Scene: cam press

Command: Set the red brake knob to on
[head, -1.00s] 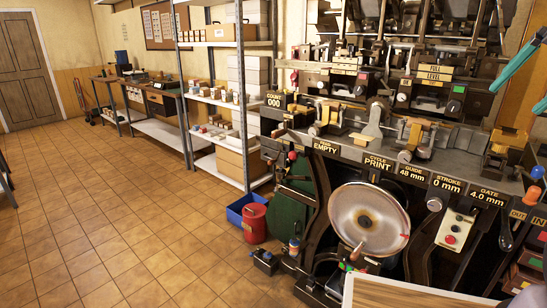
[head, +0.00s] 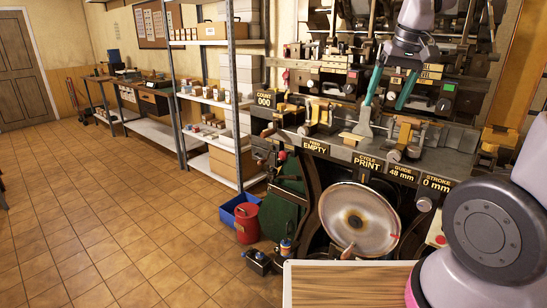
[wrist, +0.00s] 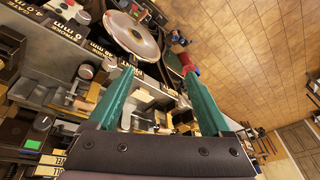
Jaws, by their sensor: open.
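A small red ball knob (head: 282,155) sits on the left end of the press (head: 352,140), left of the "FEED EMPTY" label. It looks like the brake knob, but I cannot read a label or its setting. My gripper (head: 385,105) has two teal fingers, spread apart and empty, pointing down over the upper middle of the press. It is right of the red knob and apart from it. The wrist view shows the same open fingers (wrist: 160,74) above the press's levers and blocks. I cannot make out the red knob there.
A large metal flywheel (head: 358,219) stands below the labels. A wooden board edge (head: 345,285) is in front. A red can (head: 245,222) and a blue bin (head: 230,209) stand on the floor at left. Metal shelving (head: 208,95) is behind; the tiled floor at left is free.

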